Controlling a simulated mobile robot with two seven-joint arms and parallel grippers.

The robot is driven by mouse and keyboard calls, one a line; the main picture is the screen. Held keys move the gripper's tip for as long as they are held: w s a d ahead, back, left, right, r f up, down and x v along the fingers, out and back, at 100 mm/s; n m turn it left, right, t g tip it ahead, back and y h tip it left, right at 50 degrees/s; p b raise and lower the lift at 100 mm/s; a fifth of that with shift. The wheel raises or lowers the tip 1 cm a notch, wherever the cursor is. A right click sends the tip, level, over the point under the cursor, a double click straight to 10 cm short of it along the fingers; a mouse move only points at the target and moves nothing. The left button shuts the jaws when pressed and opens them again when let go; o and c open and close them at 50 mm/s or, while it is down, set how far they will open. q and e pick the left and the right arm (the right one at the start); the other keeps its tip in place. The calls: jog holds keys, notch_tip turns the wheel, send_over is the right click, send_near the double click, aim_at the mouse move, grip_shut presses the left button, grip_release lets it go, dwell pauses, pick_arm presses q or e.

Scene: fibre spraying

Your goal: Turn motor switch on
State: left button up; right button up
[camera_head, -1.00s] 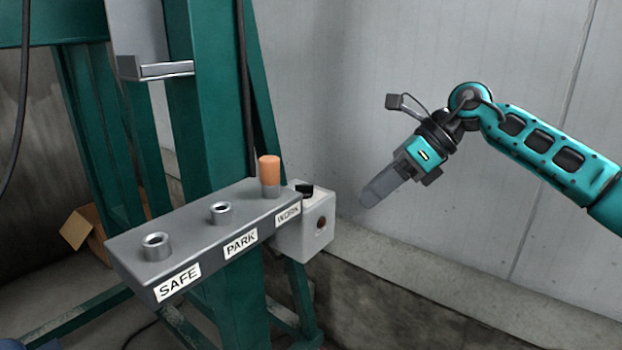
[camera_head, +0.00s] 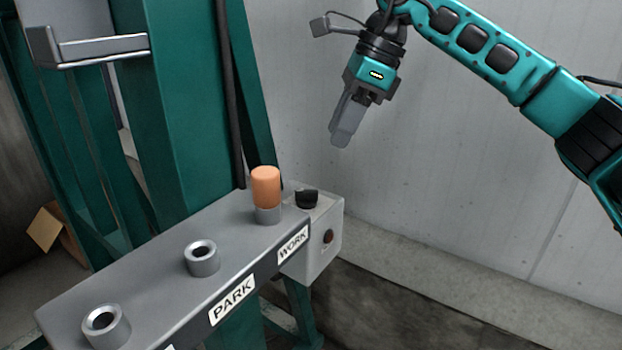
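A grey switch box (camera_head: 318,243) sits at the right end of the grey panel, on the green frame. Which of these is the motor switch is not labelled in view. My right gripper (camera_head: 341,138) points down, above and slightly right of the knob, apart from it and holding nothing visible. Its fingers look close together, but their gap cannot be made out from this side. My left gripper is not in view.
An orange peg (camera_head: 265,187) stands in the WORK socket, just left of the knob. The PARK socket (camera_head: 202,257) and another socket (camera_head: 105,325) on the grey panel (camera_head: 150,285) are empty. A green post (camera_head: 185,110) rises behind. Free room lies right of the box, before the concrete wall.

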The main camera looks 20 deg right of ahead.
aim_at(311, 190)
jog(key=b+x, duration=0.2)
jog(key=x, duration=0.8)
jog(key=shift+s, duration=0.1)
jog(key=shift+a+f, duration=0.3)
jog(key=shift+f, duration=0.3)
grip_shut()
